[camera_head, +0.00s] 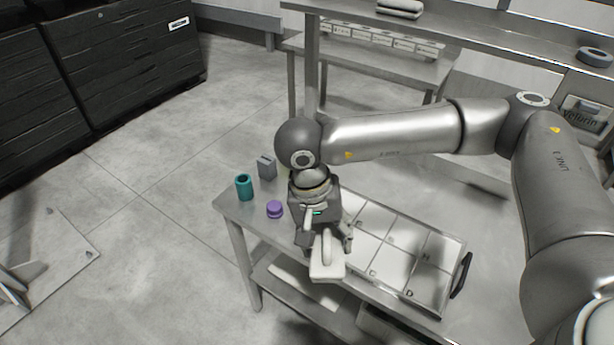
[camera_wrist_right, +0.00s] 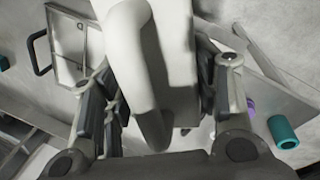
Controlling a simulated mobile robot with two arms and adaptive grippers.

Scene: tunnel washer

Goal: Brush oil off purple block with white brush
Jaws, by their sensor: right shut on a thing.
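The purple block (camera_head: 275,209) is a small round piece standing on the metal table, left of my right gripper. It also shows partly in the wrist view (camera_wrist_right: 250,106), beyond a finger. My right gripper (camera_head: 326,238) is shut on the white brush (camera_head: 327,268), which hangs above the table near its front edge. In the wrist view the white brush (camera_wrist_right: 150,70) with its curved handle fills the space between the fingers. The brush and the purple block are apart. Oil on the block is too small to make out. My left gripper is not in view.
A teal cylinder (camera_head: 244,188) and a grey block (camera_head: 266,168) stand near the purple block at the table's left end. A lettered tray (camera_head: 424,284) with a black handle (camera_head: 461,275) lies right of my gripper. A shelf (camera_head: 470,40) runs behind.

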